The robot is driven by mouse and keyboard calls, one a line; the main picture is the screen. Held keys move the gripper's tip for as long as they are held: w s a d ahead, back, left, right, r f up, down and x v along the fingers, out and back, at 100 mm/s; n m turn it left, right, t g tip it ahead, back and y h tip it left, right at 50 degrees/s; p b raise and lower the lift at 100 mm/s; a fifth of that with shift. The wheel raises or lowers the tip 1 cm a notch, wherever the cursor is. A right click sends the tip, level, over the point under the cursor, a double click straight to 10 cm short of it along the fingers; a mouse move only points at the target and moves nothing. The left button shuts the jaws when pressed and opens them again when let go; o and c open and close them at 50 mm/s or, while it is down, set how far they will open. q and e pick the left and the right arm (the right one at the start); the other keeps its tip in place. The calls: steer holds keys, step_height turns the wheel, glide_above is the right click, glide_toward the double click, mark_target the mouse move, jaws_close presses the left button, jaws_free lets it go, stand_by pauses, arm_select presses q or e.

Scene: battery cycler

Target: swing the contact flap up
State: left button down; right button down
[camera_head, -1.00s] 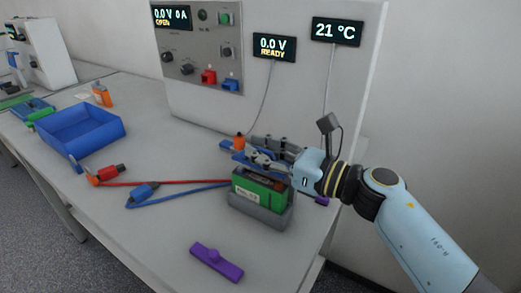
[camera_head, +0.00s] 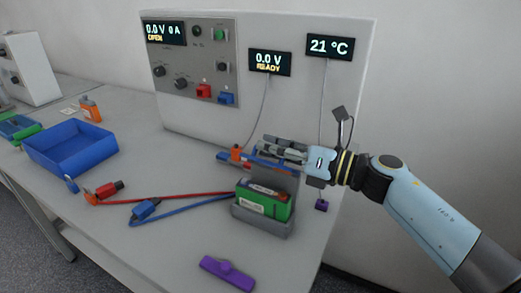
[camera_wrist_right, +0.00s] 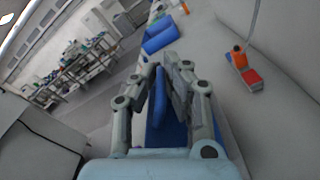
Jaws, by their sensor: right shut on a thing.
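The green battery (camera_head: 262,206) sits upright in a grey holder (camera_head: 262,226) near the table's right edge. The blue contact flap (camera_wrist_right: 158,110) shows between the fingers of my right gripper (camera_wrist_right: 163,75) in the right wrist view. In the head view my right gripper (camera_head: 272,153) is behind and above the battery, shut on the flap. Blue parts show just below its fingers, and the battery's top is visible. The fingers partly hide the flap, so its exact angle is hard to tell. My left gripper is not in view.
A red lead (camera_head: 165,196) and a blue lead (camera_head: 185,208) run across the table to the holder. A purple piece (camera_head: 227,273) lies in front. A blue bin (camera_head: 70,150) stands left. The instrument panel (camera_head: 195,60) rises behind, with a "READY" display (camera_head: 269,62).

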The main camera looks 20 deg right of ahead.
steer(key=m, duration=0.1)
steer(key=w+d+m+p, duration=0.1)
steer(key=shift+w+d+r+m, duration=0.2)
steer(key=shift+r+m, duration=0.1)
steer(key=shift+m, duration=0.1)
steer(key=shift+w+d+m, duration=0.35)
steer(key=shift+m, duration=0.55)
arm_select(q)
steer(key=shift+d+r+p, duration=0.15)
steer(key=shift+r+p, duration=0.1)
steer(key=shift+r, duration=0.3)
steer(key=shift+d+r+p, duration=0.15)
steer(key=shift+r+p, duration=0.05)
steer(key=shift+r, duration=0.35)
arm_select(e)
steer(key=shift+w+d+f+m, duration=0.15)
steer(key=shift+w+d+m, duration=0.2)
steer(key=shift+m, duration=0.5)
steer(key=shift+w+d+f+m, duration=0.15)
steer(key=shift+w+d+m, duration=0.2)
steer(key=shift+m, duration=0.45)
steer(key=shift+w+d+f+m, duration=0.15)
steer(key=shift+w+d+m, duration=0.2)
steer(key=shift+m, duration=0.5)
steer(key=shift+f, duration=0.1)
steer(key=c, duration=1.4)
jaws_free()
steer(key=shift+d, duration=0.1)
